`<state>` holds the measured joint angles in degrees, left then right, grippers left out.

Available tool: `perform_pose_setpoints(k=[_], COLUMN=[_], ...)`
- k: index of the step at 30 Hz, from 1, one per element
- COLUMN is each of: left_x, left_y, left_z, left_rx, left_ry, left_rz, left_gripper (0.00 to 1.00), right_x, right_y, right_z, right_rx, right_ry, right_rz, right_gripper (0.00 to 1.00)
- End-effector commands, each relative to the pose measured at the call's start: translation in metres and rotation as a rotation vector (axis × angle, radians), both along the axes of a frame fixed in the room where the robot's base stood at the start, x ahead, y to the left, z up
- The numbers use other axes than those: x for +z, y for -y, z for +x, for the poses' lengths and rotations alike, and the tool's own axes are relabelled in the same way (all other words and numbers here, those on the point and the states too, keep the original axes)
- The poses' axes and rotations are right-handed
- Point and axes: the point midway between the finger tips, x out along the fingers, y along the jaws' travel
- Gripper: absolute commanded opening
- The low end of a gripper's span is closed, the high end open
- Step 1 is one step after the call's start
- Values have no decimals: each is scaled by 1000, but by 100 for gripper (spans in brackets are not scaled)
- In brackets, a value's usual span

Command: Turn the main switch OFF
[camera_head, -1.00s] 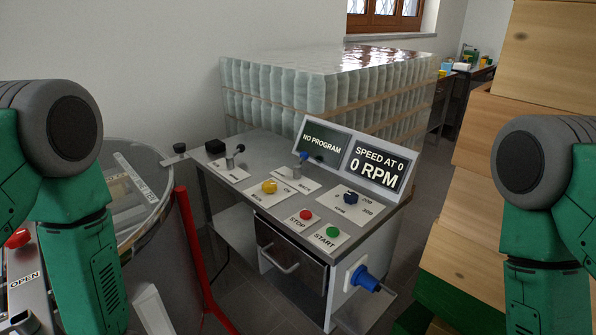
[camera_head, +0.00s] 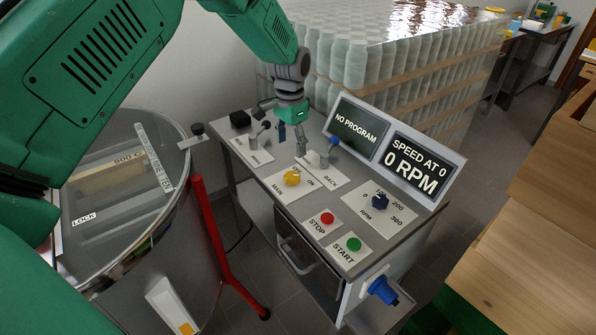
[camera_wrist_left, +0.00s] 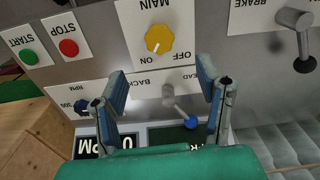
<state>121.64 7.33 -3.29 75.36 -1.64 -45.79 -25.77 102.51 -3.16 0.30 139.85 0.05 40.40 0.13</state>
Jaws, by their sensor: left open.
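The main switch is a yellow knob (camera_head: 291,178) on a white plate marked MAIN, ON and OFF, at the front left of the control panel. My right gripper is out of view.
A blue-knobbed lever (camera_head: 333,141) stands close to the fingers, and a brake lever (camera_wrist_left: 298,35) stands to one side. The red stop button (camera_head: 327,218), green start button (camera_head: 354,244) and blue RPM dial (camera_head: 380,201) are nearer. Screens (camera_head: 395,150) rise behind.

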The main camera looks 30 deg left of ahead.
Motion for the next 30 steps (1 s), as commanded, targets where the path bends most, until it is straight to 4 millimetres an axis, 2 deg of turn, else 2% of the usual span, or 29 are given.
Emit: perform_pose_setpoints(k=[3,9,15,21,28,29,30], left_x=[-29,-72,-100,-111,-110,-110,-110], left_y=[0,-2,-3,-2,0,0,0], left_z=[0,0,0,1,1,1,1], left_rx=[0,1,0,0,0,0,0], left_ry=[-4,-3,0,1,1,1,1], left_rz=[-1,-3,-3,-3,-1,-1,-1], left_gripper=[59,59,59,59,59,56,42], right_x=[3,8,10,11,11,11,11], right_y=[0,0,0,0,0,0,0], right_z=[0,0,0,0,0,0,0], right_rx=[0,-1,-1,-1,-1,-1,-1], right_ry=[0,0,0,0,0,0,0], right_rz=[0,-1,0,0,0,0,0], right_gripper=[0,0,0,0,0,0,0])
